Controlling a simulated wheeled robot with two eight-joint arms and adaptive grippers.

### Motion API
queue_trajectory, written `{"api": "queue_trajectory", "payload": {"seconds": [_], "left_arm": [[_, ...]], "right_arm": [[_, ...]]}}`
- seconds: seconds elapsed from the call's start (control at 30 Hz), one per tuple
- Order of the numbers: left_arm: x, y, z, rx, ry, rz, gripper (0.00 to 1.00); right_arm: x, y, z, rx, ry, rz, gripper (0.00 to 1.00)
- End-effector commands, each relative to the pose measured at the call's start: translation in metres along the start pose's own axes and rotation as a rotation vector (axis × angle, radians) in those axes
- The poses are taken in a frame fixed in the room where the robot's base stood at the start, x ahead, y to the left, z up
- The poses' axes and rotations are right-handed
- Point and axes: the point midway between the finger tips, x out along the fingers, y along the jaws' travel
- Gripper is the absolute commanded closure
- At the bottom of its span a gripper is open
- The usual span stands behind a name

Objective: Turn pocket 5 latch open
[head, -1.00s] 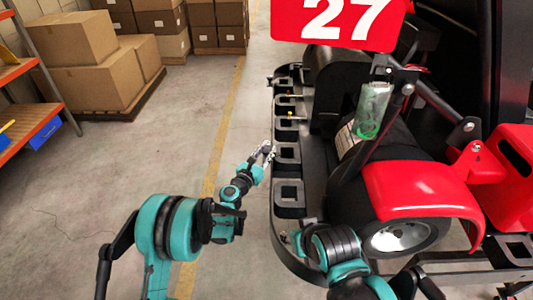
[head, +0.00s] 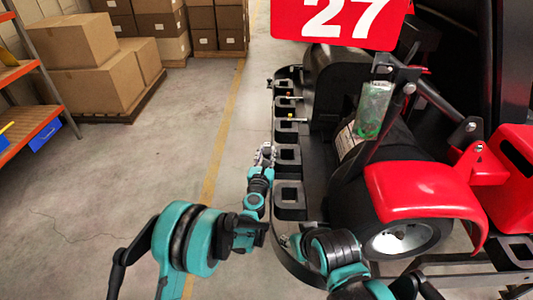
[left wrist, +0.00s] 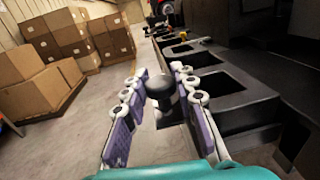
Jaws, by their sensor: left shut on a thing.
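My left gripper (head: 266,155) is beside the left edge of the black pocket rail (head: 282,178), which runs along the kart's side. In the left wrist view its two purple-padded fingers (left wrist: 160,105) stand on either side of a dark round knob (left wrist: 160,88), which I take to be the pocket 5 latch; they are shut on it. The rail has several square pockets, among them a near one (head: 289,195). No pocket number is readable.
A black kart with a red fender (head: 425,190) and a red number 27 plate (head: 340,22) is close on the right. Cardboard boxes (head: 75,55) and an orange shelf (head: 35,125) stand at the left. The floor left of the rail is clear.

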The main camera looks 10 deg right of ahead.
Motion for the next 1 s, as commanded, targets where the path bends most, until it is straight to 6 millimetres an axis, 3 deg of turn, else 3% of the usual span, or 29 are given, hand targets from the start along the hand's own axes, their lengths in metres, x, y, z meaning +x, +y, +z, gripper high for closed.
{"api": "queue_trajectory", "payload": {"seconds": [0.07, 0.1, 0.17, 0.57, 0.67, 1.0], "left_arm": [[0.001, 0.000, 0.001, 0.000, 0.000, 0.000, 1.00], [0.001, 0.000, 0.001, 0.000, 0.000, 0.000, 0.65], [0.001, 0.000, 0.001, 0.000, 0.000, 0.000, 0.52], [-0.004, 0.000, 0.000, 0.000, 0.000, -0.001, 0.52], [-0.015, 0.000, 0.000, 0.000, 0.000, -0.001, 0.52], [-0.088, 0.000, 0.000, 0.000, 0.000, -0.002, 0.52]], "right_arm": [[0.000, 0.000, 0.000, 0.000, 0.000, 0.000, 0.60], [0.000, 0.000, 0.000, 0.000, 0.000, 0.000, 0.60], [0.000, 0.000, 0.000, 0.000, 0.000, 0.000, 0.60], [0.000, 0.000, 0.000, 0.000, 0.000, 0.000, 0.60], [0.000, 0.000, 0.000, 0.000, 0.000, 0.000, 0.60], [0.000, 0.000, 0.000, 0.000, 0.000, 0.000, 0.60]]}}
